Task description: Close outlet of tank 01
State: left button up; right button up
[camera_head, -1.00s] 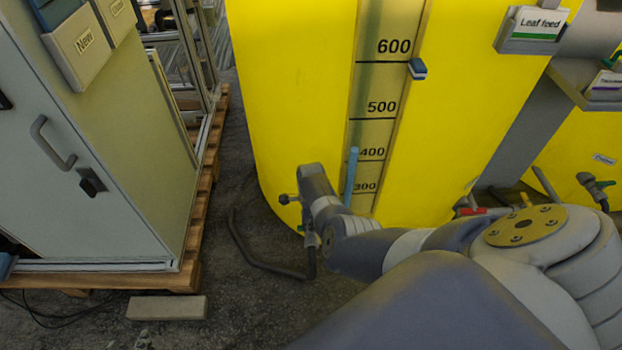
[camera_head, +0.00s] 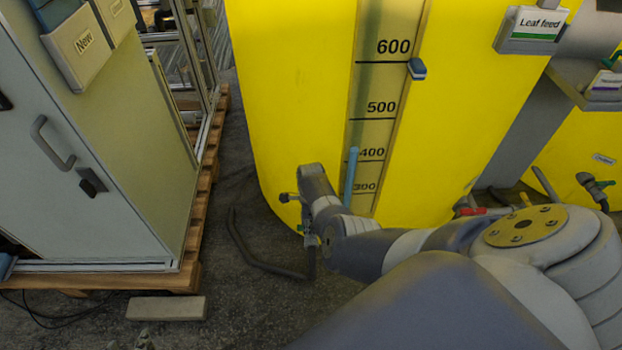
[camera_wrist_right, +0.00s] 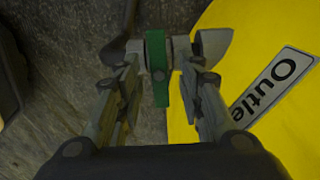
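A large yellow tank (camera_head: 300,90) with a level scale fills the middle of the head view; no tank number is readable. My right gripper (camera_wrist_right: 163,72) is open, with one finger on each side of the lever and visible gaps to both. In the head view my right gripper (camera_head: 308,236) is small and low by the tank's left edge. My left gripper is not seen.
A dark hose (camera_head: 250,262) curves over the floor from the outlet. Another green-handled valve (camera_head: 592,183) is at far right.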

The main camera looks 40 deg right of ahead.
jog(key=shift+r, duration=0.15)
notch_tip(320, 180, up, 12)
dwell(0.7)
dwell(0.5)
